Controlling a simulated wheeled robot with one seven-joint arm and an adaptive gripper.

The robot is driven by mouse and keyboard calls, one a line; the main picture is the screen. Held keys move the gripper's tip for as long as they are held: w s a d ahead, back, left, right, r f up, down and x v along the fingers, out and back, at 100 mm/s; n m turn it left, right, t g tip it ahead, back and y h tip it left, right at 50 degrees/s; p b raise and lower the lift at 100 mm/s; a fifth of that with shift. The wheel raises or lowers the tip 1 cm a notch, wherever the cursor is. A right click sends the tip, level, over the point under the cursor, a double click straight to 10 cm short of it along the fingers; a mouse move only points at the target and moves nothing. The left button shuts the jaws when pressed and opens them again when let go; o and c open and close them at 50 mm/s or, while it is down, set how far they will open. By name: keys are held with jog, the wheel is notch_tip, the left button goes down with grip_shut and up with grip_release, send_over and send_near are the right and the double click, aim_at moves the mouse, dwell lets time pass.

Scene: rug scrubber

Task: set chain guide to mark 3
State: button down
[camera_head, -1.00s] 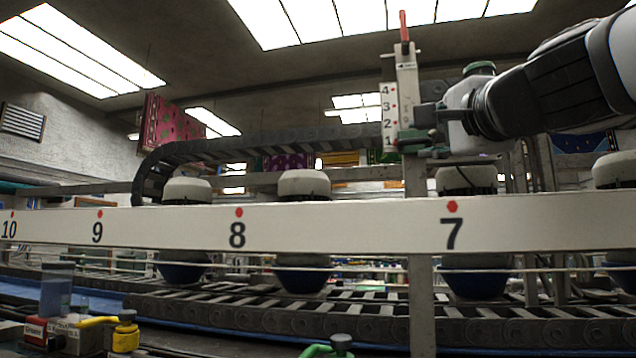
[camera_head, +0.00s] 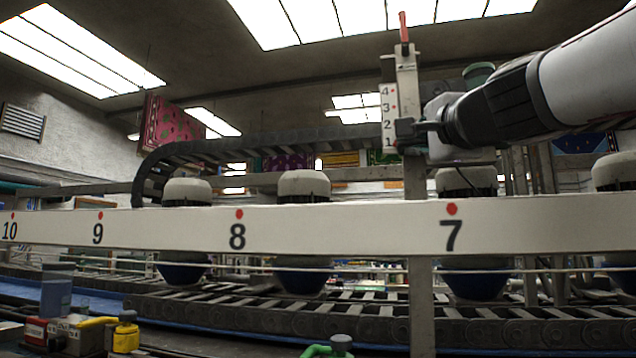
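A white upright scale plate (camera_head: 389,100) with numbers 1 to 4 and red dots stands above the long rail, right of centre. Beside it is a pale bracket (camera_head: 407,80) with a red upright handle (camera_head: 403,27) on top. My gripper (camera_head: 408,131) comes in from the right, with its fingertips at the lower part of the scale, about level with marks 1 and 2. It covers the clamp-like fitting there, so the guide's pointer and its exact mark are hidden. I cannot tell whether the fingers touch or grip it.
A long white rail (camera_head: 340,233) numbered 7 to 10 crosses in front. A black cable chain (camera_head: 270,142) curves behind it at left. Several domed scrubber heads (camera_head: 303,186) sit behind the rail. A green-topped knob (camera_head: 478,73) is close above my gripper.

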notch_tip(320, 180, up, 7)
jog(key=p, duration=0.6)
jog(key=c, duration=1.7)
grip_release()
jog(key=s, duration=0.4)
jog(key=s+f, duration=0.1)
jog(key=s, duration=0.3)
jog(key=s+d+f, duration=0.1)
jog(key=s, duration=0.2)
jog(key=shift+s, duration=0.4)
jog(key=shift+s, duration=0.1)
